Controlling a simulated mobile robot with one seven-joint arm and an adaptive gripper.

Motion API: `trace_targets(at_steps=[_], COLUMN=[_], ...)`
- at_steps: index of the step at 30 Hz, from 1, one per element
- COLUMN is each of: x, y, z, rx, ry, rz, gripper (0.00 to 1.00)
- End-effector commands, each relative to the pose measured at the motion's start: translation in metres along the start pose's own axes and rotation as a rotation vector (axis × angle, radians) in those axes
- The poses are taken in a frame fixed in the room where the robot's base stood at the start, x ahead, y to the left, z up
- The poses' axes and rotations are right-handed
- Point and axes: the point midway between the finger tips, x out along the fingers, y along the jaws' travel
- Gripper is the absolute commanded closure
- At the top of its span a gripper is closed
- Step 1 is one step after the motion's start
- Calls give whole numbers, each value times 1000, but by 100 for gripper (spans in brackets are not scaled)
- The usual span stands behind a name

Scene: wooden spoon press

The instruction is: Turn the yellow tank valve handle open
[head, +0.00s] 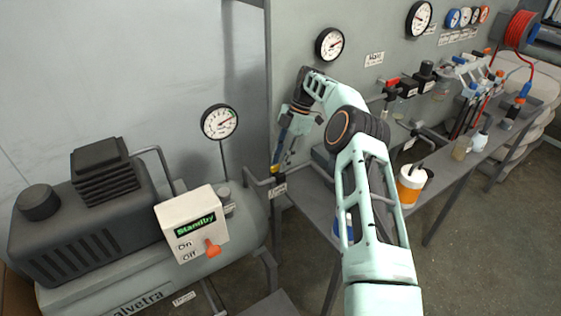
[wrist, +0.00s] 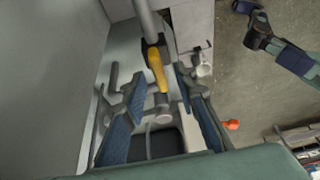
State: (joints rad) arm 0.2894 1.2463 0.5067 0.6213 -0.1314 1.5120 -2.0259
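The yellow tank valve handle (head: 275,169) is on a grey pipe at the right end of the compressor tank, just above a small label. In the wrist view the yellow handle (wrist: 156,68) is a short lever, pointing down the picture from a dark fitting on the pipe. My gripper (head: 281,156) points down at the valve. In the wrist view its two blue-padded fingers are apart, and the handle shows between their tips. I cannot tell whether either finger touches it.
The compressor tank (head: 247,222) carries a "Standby" control box (head: 192,226) with an orange lever. A gauge (head: 219,122) stands behind. A grey panel with gauges and a workbench (head: 309,209) with bottles and tools lie to the right.

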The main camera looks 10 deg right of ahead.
Motion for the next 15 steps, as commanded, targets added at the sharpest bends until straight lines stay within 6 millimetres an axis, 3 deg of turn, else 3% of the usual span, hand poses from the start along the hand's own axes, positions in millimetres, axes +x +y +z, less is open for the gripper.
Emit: trace_targets(at_steps=[9, 15], x=[-56, -79], y=[1, 1], z=[-23, -33], rx=[-1, 0], ry=[-2, -1], rz=[4, 2], gripper=[73, 73])
